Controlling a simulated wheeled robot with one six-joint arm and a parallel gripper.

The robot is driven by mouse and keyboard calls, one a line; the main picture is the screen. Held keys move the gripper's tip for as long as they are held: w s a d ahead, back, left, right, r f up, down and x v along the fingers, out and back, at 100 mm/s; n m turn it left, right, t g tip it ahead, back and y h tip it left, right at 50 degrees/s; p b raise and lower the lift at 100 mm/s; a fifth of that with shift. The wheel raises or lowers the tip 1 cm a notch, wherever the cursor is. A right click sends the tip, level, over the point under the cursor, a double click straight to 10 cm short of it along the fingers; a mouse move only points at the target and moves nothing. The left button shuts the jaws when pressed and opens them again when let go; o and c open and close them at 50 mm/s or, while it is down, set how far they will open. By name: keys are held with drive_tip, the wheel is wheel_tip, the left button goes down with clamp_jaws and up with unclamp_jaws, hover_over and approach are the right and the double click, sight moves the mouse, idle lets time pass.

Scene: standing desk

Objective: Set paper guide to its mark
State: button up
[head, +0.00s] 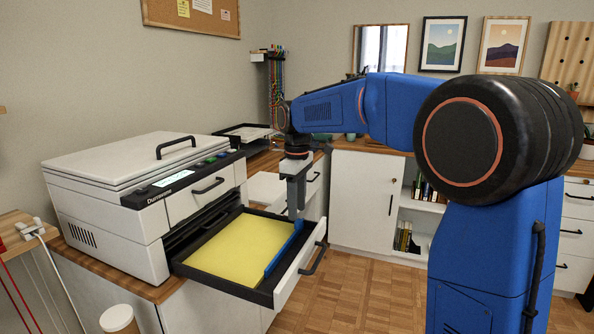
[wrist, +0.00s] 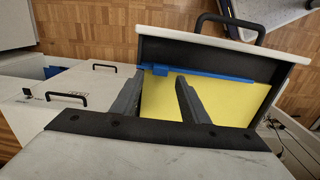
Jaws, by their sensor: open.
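The blue paper guide (head: 283,253) stands along the right side of the pulled-out tray (head: 245,289), beside yellow paper (head: 235,246). In the wrist view the guide (wrist: 215,75) runs along the tray's dark inner wall, with a raised blue tab (wrist: 159,70) near its left part. My gripper (head: 295,213) hangs down over the guide's far part in the head view. In the wrist view my gripper (wrist: 160,75) is open, with its fingertips on either side of the tab. Contact with the tab cannot be told. I cannot make out a mark.
The white printer (head: 108,220) stands on a wooden counter left of the tray. The tray's white front with a black handle (head: 313,259) sticks out over the floor. Another closed drawer (head: 198,196) sits above the tray. The wooden floor (head: 370,270) to the right is clear.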

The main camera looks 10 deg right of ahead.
wheel_tip(320, 180, up, 14)
idle(0.4)
drive_tip(key=shift+s+f, duration=0.1)
drive_tip(key=s+d+f+m+t, duration=0.1)
drive_tip(key=s+d+f+m, duration=0.2)
drive_tip(key=s+f, duration=0.5)
drive_tip(key=s+d+f+m+t, duration=0.2)
drive_tip(key=s+d+f+m, duration=0.2)
drive_tip(key=s+f, duration=0.4)
drive_tip(key=s+d+f+m+t, duration=0.1)
drive_tip(key=s+d+f+m, duration=0.2)
drive_tip(key=s+f, duration=0.5)
drive_tip(key=s, duration=1.1)
drive_tip(key=shift+s+d+m+t, duration=0.2)
drive_tip(key=shift+s+m+t, duration=0.15)
drive_tip(key=shift+m+t, duration=0.05)
drive_tip(key=shift+r, duration=0.1)
